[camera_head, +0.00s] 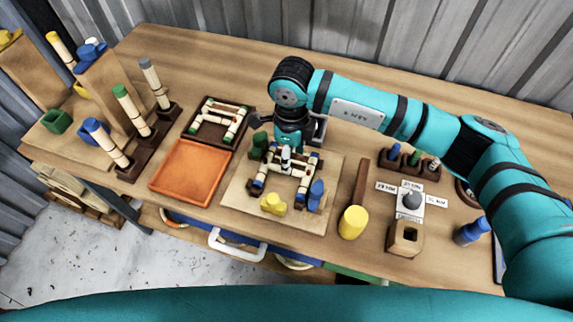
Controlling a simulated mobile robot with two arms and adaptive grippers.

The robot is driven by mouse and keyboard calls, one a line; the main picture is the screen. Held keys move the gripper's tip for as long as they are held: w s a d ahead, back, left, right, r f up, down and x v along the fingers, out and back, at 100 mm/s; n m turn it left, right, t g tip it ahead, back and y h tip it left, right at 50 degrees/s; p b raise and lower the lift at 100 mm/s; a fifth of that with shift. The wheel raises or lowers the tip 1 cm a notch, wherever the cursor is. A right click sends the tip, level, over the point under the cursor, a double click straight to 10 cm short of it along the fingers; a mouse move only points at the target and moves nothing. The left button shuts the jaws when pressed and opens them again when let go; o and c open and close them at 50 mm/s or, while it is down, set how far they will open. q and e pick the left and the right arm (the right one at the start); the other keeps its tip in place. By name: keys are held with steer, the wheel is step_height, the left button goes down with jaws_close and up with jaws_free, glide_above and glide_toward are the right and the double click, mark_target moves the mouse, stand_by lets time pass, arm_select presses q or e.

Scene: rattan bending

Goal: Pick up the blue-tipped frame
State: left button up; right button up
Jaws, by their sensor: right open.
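The blue-tipped frame (305,182), made of pale rattan pieces with blue ends and dark bands, lies on a square wooden board (236,192) in the middle of the table. A green block (259,145), a yellow block (273,204) and a blue block (316,194) stand around it on the board. My right gripper (287,158) points down over the far part of the frame, with its fingers open. The gripper hides part of the frame, and I cannot tell whether the fingers touch it. My left gripper is out of view.
A dark tray (204,142) holds a green-tipped frame. An orange tray (187,174) in front of it is empty. Upright rattan posts stand at left. A yellow-headed mallet (353,221) and a labelled gauge (410,206) lie right of the board.

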steer(key=shift+f, duration=0.35)
step_height(320, 180, down, 5)
steer(key=p, duration=0.2)
steer(key=shift+r+p, duration=0.1)
steer(key=shift+p, duration=0.25)
steer(key=shift+w+d+f, duration=0.1)
steer(key=shift+f, duration=0.25)
steer(key=shift+c, duration=0.4)
jaws_close()
